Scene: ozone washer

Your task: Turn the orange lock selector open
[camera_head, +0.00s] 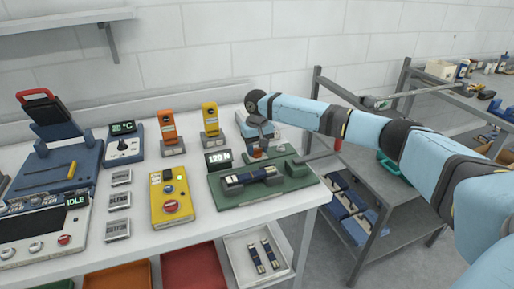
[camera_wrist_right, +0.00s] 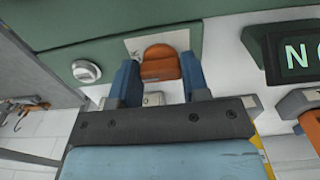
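The orange lock selector (camera_wrist_right: 160,62) shows in the right wrist view as a rounded orange knob on a pale plate set in a dark green panel. My right gripper (camera_wrist_right: 161,78) is open, with one blue finger on each side of the selector and small gaps showing. I cannot tell whether the fingertips reach down beside it. In the head view my right gripper (camera_head: 263,138) is over the back right of the table, at a small device whose orange part (camera_head: 257,153) shows just below it. My left gripper is in neither view.
A silver round knob (camera_wrist_right: 86,71) is on the same panel, and a display (camera_wrist_right: 295,50) stands beside it. On the table, a green fixture (camera_head: 285,187) with a "120 N" display (camera_head: 218,160) lies in front of my gripper. Orange (camera_head: 168,128) and yellow (camera_head: 210,120) devices stand left.

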